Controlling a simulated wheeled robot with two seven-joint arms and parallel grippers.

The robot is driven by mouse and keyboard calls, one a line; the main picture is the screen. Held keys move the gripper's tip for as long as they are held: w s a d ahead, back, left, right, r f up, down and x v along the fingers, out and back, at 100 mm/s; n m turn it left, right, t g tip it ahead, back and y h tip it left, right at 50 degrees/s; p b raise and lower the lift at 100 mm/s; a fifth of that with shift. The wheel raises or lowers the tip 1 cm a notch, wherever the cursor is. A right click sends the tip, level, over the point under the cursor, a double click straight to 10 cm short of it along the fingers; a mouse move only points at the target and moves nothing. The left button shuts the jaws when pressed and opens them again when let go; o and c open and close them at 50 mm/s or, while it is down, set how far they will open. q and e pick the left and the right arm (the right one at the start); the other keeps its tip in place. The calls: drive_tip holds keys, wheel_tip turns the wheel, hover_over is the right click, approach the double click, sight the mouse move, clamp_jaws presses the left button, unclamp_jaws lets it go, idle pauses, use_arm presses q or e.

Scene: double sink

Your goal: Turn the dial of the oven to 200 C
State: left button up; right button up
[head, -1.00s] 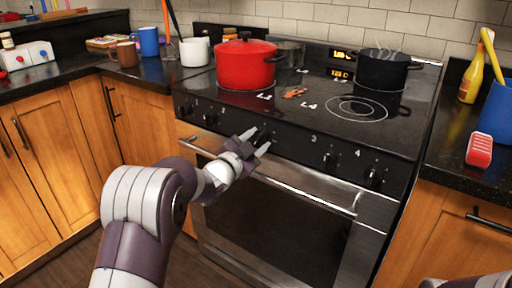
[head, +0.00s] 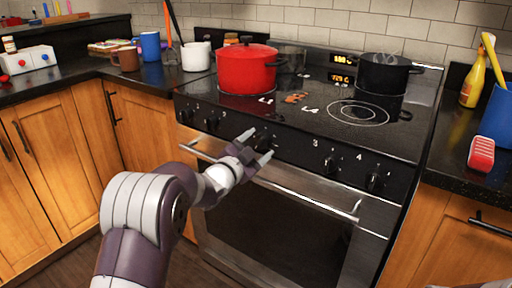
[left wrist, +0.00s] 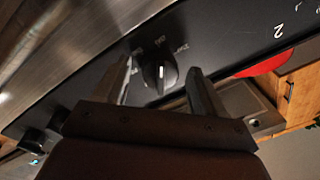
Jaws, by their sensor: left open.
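The oven (head: 290,215) has a black front panel with a row of dials. A black dial with a light pointer line (left wrist: 158,78) shows in the left wrist view, with small white marks around it too small to read. The same middle dial (head: 266,140) shows in the head view. My left gripper (head: 257,147) is open in front of the panel, and in the left wrist view its fingers (left wrist: 160,68) stand on both sides of the dial, with gaps. Orange displays (head: 342,58) glow on the back panel; their digits are unclear. My right gripper is out of view.
A red pot (head: 246,70) and a black steaming pot (head: 386,73) stand on the cooktop. Other dials (head: 332,164) sit along the panel. The oven's steel handle bar (head: 310,200) runs below my left gripper.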

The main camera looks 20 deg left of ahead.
use_arm(q)
drive_tip(key=p+v, duration=0.2)
drive_tip(key=v, duration=1)
drive_tip(key=shift+s, duration=0.35)
